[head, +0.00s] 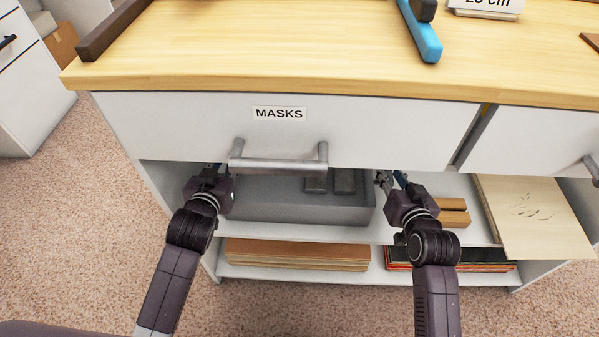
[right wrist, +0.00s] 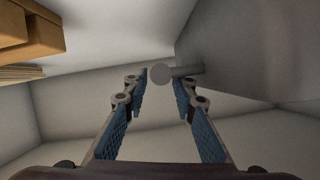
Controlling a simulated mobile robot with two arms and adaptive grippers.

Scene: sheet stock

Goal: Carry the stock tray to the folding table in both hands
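The stock tray is a grey open tray (head: 295,210) on the upper shelf under the drawer marked MASKS, with two dark grey blocks (head: 330,182) inside. My right gripper (head: 384,179) is at the tray's right end. In the right wrist view my right gripper (right wrist: 161,100) is open, and a grey round-ended handle (right wrist: 162,75) on the tray wall (right wrist: 240,55) shows between and just beyond the fingertips. My left gripper (head: 214,170) is at the tray's left end, its fingers mostly hidden near the drawer front. The folding table cannot be made out.
The drawer's metal handle (head: 280,164) hangs just above the tray. The wooden worktop (head: 300,60) overhangs it. Brown blocks (head: 452,212) and a pale sheet (head: 533,215) lie right of the tray. Stacked sheets (head: 297,254) fill the lower shelf. Carpet (head: 80,230) at left is clear.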

